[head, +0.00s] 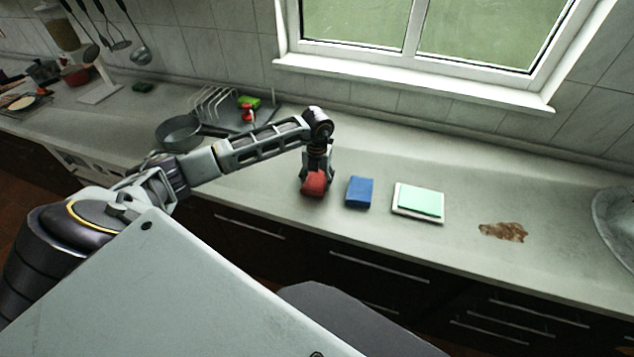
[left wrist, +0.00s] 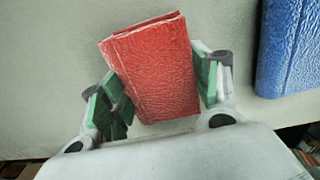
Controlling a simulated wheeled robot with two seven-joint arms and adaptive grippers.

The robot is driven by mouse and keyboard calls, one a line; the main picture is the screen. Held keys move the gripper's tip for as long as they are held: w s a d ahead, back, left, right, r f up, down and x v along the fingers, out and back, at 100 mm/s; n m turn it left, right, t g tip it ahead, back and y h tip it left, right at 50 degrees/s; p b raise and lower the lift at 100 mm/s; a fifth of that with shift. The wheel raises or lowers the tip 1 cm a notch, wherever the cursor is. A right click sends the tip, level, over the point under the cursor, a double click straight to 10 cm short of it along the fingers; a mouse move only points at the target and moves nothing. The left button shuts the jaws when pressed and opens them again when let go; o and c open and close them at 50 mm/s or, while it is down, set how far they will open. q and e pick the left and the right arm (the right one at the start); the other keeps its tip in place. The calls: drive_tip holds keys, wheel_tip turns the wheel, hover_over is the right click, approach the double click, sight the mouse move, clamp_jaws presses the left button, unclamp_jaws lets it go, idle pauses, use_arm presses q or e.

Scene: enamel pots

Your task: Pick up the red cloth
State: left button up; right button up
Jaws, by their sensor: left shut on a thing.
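The red cloth (head: 314,184) is a folded block near the front of the counter, at the middle of the head view. It also fills the middle of the left wrist view (left wrist: 153,70), slightly tilted. My left gripper (head: 317,174) reaches down over it from above. In the left wrist view, the green-padded fingers of my left gripper (left wrist: 160,90) stand on both sides of the cloth and are shut on it. Whether the cloth touches the counter is hard to tell. My right gripper is not in view.
A blue cloth (head: 359,192) lies just right of the red one. Further right are a pale green cloth on a white tray (head: 399,211) and a brown stain (head: 503,232). A pan (head: 179,132) and a dish rack (head: 212,106) stand behind my left arm.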

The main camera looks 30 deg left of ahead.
sight(318, 180)
use_arm(q)
drive_tip(key=shift+r+b, duration=0.7)
drive_tip(key=shift+r, duration=4.3)
drive_tip(key=shift+o, duration=1.4)
drive_tip(key=shift+c, duration=1)
drive_tip(key=shift+f, duration=0.15)
drive_tip(key=shift+s+d+f, duration=0.1)
drive_tip(key=shift+s+f, duration=0.1)
drive_tip(key=shift+d+f, duration=0.1)
drive_tip(key=shift+d, duration=0.1)
